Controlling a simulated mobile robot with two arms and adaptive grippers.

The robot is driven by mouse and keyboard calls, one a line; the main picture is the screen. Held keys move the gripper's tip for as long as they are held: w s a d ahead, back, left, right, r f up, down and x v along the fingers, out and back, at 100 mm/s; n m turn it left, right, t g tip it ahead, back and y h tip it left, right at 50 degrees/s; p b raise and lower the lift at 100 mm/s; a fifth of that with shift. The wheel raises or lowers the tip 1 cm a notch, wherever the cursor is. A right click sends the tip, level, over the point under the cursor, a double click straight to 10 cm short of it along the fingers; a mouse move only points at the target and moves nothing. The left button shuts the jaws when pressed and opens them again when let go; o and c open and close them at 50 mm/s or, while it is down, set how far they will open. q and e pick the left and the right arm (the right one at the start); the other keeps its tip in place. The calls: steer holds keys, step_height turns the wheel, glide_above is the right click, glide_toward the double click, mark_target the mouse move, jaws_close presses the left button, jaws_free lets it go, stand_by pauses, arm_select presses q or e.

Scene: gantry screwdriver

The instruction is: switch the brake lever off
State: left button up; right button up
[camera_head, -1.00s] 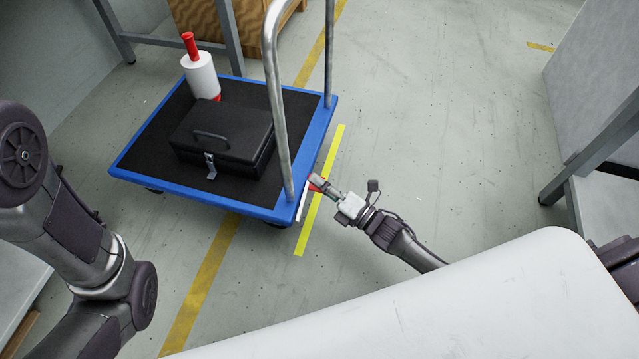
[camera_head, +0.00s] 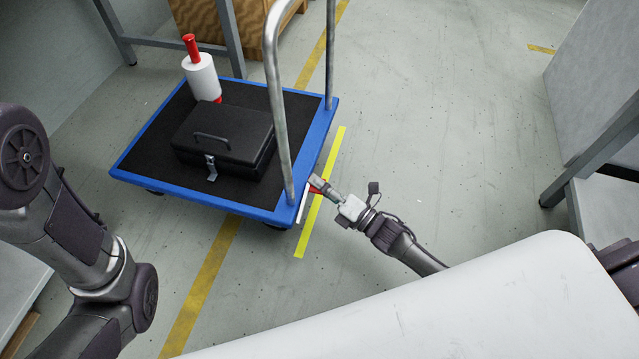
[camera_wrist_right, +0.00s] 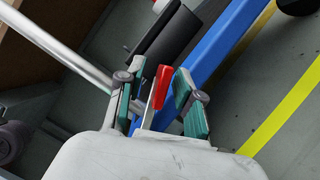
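The brake lever (camera_head: 316,189) has a red handle and sits low at the near right corner of the blue cart (camera_head: 325,125). It also shows in the right wrist view (camera_wrist_right: 160,86), where the red handle stands between the two teal-padded fingers. My right gripper (camera_wrist_right: 154,78) is open around the lever, with a visible gap to the finger on the right. In the head view the right gripper (camera_head: 318,186) is at the cart's corner and partly hides the lever. My left arm shows at the left edge, but its gripper is out of view.
The cart carries a black case (camera_head: 225,140) and a white roll with red handles (camera_head: 201,76). Its metal push handle (camera_head: 277,100) rises close to my right gripper. Yellow tape (camera_head: 322,195) marks the floor beside the cart. The floor to the right is clear.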

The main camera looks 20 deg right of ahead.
steer(key=v, duration=1.2)
steer(key=shift+r, duration=0.15)
